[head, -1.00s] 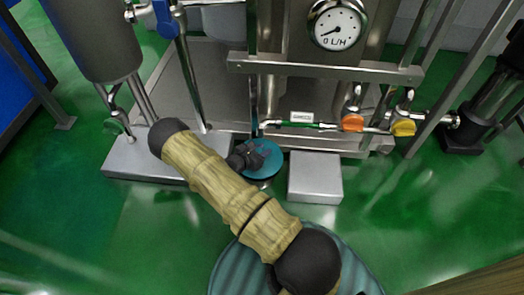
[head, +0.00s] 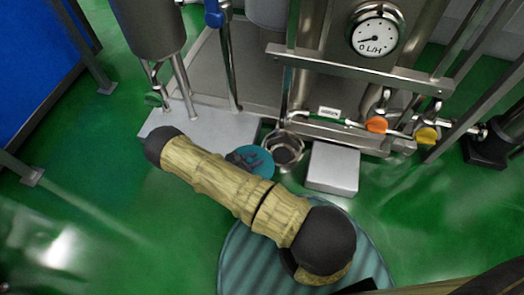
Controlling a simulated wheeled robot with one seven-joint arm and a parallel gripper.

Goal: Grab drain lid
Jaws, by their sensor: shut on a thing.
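The drain lid (head: 264,158) is a round teal disc, partly hidden behind my arm. My gripper (head: 250,161) is dark and shut on the lid, holding it to the left of the drain. The open drain (head: 283,150) is a round metal-rimmed opening with a dark inside, in the floor in front of the machine. My wood-patterned arm hides much of the gripper and the near side of the lid.
A grey metal block (head: 332,168) stands right of the drain and a flat grey plinth (head: 205,130) lies to the left. The steel machine with a gauge (head: 375,38), orange valve (head: 376,125) and yellow valve (head: 426,135) stands behind. Green floor (head: 110,190) is clear at left.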

